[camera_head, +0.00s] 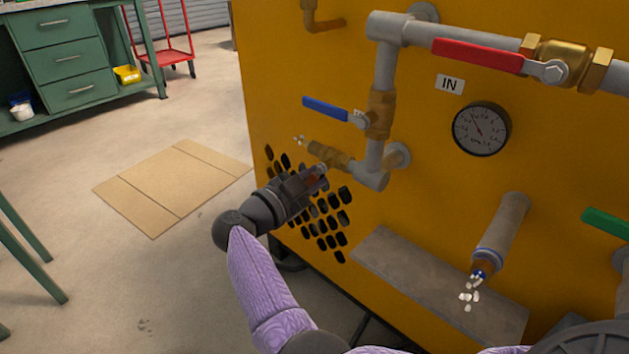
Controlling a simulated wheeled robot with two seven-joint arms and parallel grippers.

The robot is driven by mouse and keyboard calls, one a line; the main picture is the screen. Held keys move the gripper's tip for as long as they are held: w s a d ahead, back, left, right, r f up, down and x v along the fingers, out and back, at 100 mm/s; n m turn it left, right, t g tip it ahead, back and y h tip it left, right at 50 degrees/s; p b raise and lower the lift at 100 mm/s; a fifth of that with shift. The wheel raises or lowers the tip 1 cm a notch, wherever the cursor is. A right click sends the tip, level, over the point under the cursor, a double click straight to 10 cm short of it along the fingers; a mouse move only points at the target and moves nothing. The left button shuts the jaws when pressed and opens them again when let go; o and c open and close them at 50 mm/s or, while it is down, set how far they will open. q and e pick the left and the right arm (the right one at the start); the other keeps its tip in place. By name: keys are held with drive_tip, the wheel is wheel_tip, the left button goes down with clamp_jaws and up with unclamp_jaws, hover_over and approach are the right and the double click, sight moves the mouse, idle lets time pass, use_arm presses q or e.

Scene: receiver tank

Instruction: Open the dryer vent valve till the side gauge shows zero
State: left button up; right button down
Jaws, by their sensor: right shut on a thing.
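My right gripper (312,182) reaches in from below and is shut at the small brass valve (329,155) low on the yellow dryer panel. It appears to hold that valve's handle, which the fingers mostly hide. Small white puffs show at the valve's open left end. The round side gauge (481,129) has a white face and a dark needle pointing up and left. Its numbers are too small to read. My left gripper is not in view.
A blue lever (334,109) sits just above the brass valve. A red lever (478,55) and a green lever (606,223) are to the right. White bits show below a grey pipe (502,232). Cardboard (172,186) lies on the floor at left.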

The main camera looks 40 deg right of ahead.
drive_tip(key=shift+w+m, duration=0.1)
drive_tip(key=shift+m, duration=0.2)
drive_tip(key=c, duration=0.5)
unclamp_jaws()
drive_tip(key=shift+c, duration=0.2)
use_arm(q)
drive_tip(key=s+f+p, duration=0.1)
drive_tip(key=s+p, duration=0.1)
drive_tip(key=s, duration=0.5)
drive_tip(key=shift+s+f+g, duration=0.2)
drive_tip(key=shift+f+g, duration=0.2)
use_arm(e)
drive_tip(key=a, duration=1)
drive_tip(key=shift+s, duration=0.4)
use_arm(q)
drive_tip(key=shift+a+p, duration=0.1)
drive_tip(key=shift+p, duration=0.2)
